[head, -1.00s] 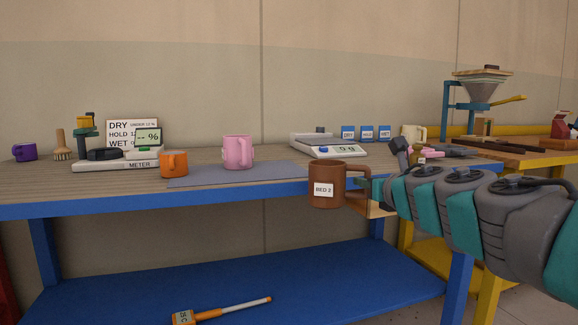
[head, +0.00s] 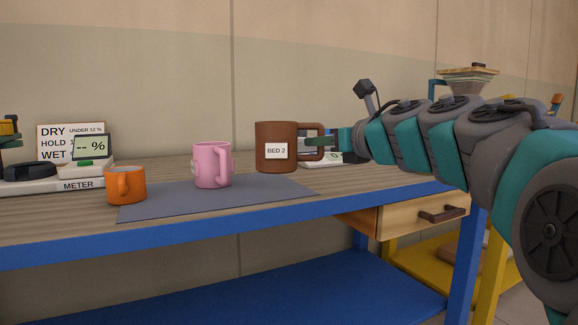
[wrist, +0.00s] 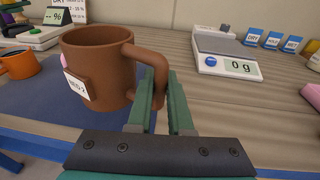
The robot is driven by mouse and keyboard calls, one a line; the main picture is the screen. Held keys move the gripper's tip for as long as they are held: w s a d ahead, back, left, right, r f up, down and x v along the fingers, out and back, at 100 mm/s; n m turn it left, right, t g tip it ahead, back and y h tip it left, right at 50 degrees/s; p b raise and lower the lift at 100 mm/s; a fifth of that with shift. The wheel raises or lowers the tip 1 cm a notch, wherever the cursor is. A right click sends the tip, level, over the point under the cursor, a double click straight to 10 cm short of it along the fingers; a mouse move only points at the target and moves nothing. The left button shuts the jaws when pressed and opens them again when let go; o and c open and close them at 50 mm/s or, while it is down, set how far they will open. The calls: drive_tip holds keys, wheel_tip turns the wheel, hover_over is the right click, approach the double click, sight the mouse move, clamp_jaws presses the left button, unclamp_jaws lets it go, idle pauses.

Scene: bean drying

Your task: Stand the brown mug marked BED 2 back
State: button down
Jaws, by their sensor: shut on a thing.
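The brown mug (head: 275,137) with the white BED 2 label is upright in the head view, at the right end of the grey mat (head: 160,209). My gripper (head: 322,147) comes from the right and is shut on its handle. In the wrist view the mug (wrist: 97,55) is close in front, and the fingers of my gripper (wrist: 165,103) are on either side of the handle. I cannot tell whether its base touches the mat or hangs just above it.
A pink mug (head: 211,165) stands on the mat left of the brown one. An orange mug (head: 126,185) stands by the mat's left edge, near the meter (head: 62,186). A scale reading 0 g (wrist: 226,62) and small cards (wrist: 272,40) are to the right. The drawer (head: 412,213) hangs below the table top.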

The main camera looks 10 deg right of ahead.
drive_tip(key=w, duration=0.4)
drive_tip(key=w+d+f, duration=0.1)
drive_tip(key=w, duration=0.4)
drive_tip(key=w+d+p, duration=0.1)
drive_tip(key=w, duration=0.4)
drive_tip(key=shift+w+d+f, duration=0.1)
drive_tip(key=shift+w+f, duration=0.05)
drive_tip(key=shift+w, duration=0.05)
drive_tip(key=shift+f+b, duration=0.3)
drive_tip(key=shift+f, duration=1.45)
drive_tip(key=shift+f, duration=0.2)
drive_tip(key=c, duration=0.8)
unclamp_jaws()
drive_tip(key=shift+c, duration=0.2)
drive_tip(key=shift+r, duration=0.15)
